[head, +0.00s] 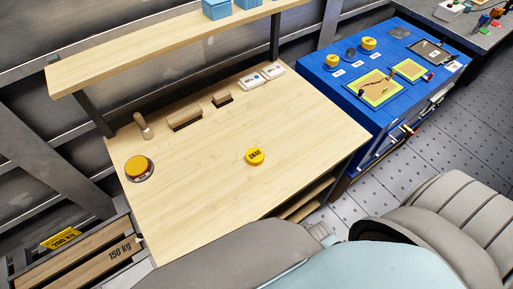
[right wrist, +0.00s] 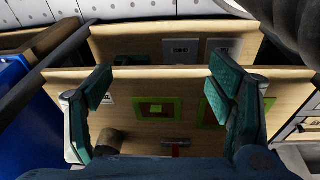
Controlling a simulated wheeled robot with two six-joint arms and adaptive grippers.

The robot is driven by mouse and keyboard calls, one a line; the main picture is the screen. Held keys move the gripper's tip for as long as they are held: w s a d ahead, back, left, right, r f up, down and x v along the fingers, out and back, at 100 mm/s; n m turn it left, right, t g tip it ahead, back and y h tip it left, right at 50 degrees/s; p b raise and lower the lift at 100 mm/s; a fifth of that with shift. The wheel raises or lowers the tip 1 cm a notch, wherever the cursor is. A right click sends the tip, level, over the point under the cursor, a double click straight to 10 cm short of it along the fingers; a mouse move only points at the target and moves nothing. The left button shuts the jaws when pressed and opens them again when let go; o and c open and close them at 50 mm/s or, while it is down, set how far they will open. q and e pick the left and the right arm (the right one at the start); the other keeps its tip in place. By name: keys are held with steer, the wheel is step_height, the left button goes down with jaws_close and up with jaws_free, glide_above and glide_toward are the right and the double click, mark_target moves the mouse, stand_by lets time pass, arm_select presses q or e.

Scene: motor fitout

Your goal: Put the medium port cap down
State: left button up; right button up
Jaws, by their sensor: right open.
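A yellow cap (head: 254,156) with dark lettering lies flat on the wooden workbench (head: 210,190), near the middle of its top. Another yellow cap (head: 138,166) sits on a dark round base at the bench's left side. Two more yellow caps, one on the left (head: 332,60) and one on the right (head: 368,44), stand on the blue cabinet. I cannot tell which is the medium one. My right gripper (right wrist: 160,88) is open, with nothing between its teal fingers, in the right wrist view. My left gripper is not in view.
The blue cabinet (head: 340,85) stands right of the bench and carries green-edged trays. A wooden shelf (head: 170,45) runs above the bench's back. A small upright tool (head: 143,127) and white packets (head: 262,77) are at the back. The bench around the middle cap is clear.

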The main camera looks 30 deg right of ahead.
steer(key=w+r, duration=0.4)
steer(key=r, duration=0.5)
step_height(320, 180, up, 22)
steer(key=n+t+y, duration=0.1)
steer(key=n+y, duration=0.2)
steer(key=n, duration=0.3)
glide_above(255, 154)
steer(key=s+d, duration=0.3)
steer(key=s, duration=0.1)
steer(key=shift+t, duration=0.3)
steer(key=x, duration=0.4)
steer(key=b+x, duration=0.1)
steer(key=x, duration=0.4)
steer(key=s+b+x, duration=0.1)
steer(key=x, duration=0.4)
steer(key=shift+a+f, duration=0.1)
steer(key=shift+f, duration=0.25)
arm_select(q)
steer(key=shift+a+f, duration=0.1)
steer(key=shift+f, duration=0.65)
arm_select(e)
steer(key=shift+r, duration=0.1)
steer(key=c, duration=0.9)
steer(key=shift+c, duration=0.2)
